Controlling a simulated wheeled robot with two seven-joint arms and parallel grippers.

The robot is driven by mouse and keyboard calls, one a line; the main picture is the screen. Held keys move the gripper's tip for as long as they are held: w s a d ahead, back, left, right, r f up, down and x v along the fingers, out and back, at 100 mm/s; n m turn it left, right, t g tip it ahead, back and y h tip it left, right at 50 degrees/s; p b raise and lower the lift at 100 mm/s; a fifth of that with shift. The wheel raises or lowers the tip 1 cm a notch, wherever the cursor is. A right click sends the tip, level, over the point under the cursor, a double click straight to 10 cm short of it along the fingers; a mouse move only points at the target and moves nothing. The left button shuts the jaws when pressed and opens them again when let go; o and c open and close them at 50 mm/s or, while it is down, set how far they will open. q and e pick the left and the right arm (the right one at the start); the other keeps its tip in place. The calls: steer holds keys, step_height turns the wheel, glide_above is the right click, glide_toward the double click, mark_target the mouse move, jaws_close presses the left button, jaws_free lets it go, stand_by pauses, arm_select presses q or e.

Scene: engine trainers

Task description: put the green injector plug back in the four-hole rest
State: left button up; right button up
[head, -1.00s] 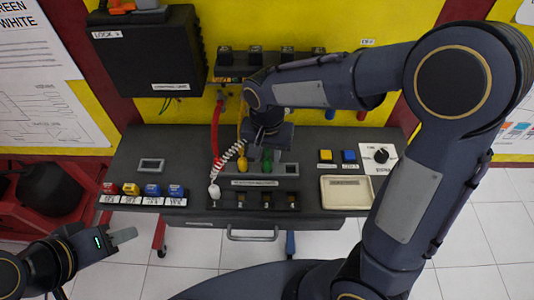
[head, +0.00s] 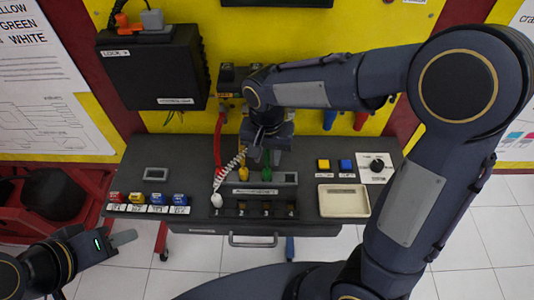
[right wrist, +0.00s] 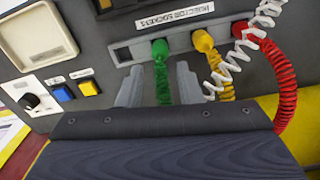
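The green injector plug (right wrist: 160,48) stands at the grey four-hole rest (right wrist: 182,46), between an empty hole and the yellow plug (right wrist: 203,40). How deep it sits I cannot tell. In the head view the green plug (head: 266,174) shows just below my right gripper (head: 267,156), on the rest (head: 286,179). In the right wrist view my right gripper (right wrist: 158,84) is open, one finger on each side of the green coiled cord, with gaps showing. My left gripper (head: 122,240) is at the lower left, away from the bench; its finger opening is unclear.
The red plug (right wrist: 240,28) is at the rest's other end. The white plug (head: 216,200) is at the left of the front socket row (head: 254,209), its coiled cord crossing near the rest. A cream tray (head: 343,201) and buttons (head: 346,165) are to the right.

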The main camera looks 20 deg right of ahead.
steer(key=o, duration=0.6)
step_height(320, 180, up, 8)
steer(key=shift+f, duration=0.15)
steer(key=shift+d, duration=0.1)
stand_by(0.4)
steer(key=s+d+n+t+y, duration=0.1)
steer(key=s+d+t, duration=0.1)
steer(key=s, duration=0.3)
steer(key=s+d+f+n+t+y, duration=0.1)
steer(key=s+d, duration=0.3)
steer(key=s, duration=0.1)
steer(key=s+d+n+t+y, duration=0.1)
steer(key=s+d+t, duration=0.1)
steer(key=s, duration=0.4)
steer(key=shift+d+f+t+y, duration=0.2)
steer(key=shift+d+t+y, duration=0.15)
steer(key=shift+d, duration=0.2)
